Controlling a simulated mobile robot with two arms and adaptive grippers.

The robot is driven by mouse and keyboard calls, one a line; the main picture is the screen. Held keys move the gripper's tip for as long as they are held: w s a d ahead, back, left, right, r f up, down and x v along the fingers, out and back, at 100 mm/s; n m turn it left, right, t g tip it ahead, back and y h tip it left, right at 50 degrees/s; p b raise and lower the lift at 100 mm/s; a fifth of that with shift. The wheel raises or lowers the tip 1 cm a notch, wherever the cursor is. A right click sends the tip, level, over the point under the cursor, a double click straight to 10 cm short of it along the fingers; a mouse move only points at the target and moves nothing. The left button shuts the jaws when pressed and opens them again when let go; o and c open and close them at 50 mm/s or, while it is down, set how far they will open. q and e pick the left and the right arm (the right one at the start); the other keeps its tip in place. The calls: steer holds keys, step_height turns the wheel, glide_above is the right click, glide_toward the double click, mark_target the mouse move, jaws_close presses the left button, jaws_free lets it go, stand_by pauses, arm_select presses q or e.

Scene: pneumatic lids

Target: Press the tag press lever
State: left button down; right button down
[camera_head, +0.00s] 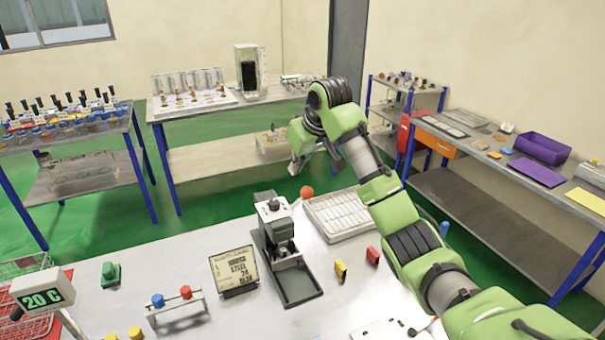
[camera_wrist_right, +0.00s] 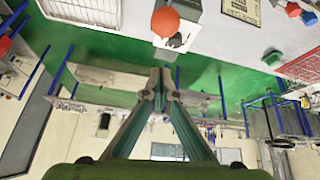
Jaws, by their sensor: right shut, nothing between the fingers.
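The tag press (camera_head: 272,222) stands on the white table, a grey and black upright body on a dark base tray. Its lever ends in a red ball knob (camera_head: 307,192), at the right of the press head. In the right wrist view the red knob (camera_wrist_right: 165,22) is large near the top centre, beside the pale press body (camera_wrist_right: 188,38). My right gripper (camera_head: 297,168) is above and behind the knob, partly hidden by its own wrist. In the wrist view its fingertips (camera_wrist_right: 160,75) meet, empty, apart from the knob in the picture. My left gripper is not in view.
A white slotted tray (camera_head: 340,212) lies right of the press. A sign plate (camera_head: 234,270) stands left of it. A rack with blue and red knobs (camera_head: 178,308) is at front left.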

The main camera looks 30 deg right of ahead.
steer(key=f+p, duration=0.1)
steer(key=s+f+p, duration=0.1)
steer(key=s, duration=0.1)
steer(key=shift+s+d+f+p, duration=0.25)
steer(key=shift+f+p, duration=0.15)
steer(key=shift+s+f, duration=0.1)
steer(key=shift+f, duration=0.1)
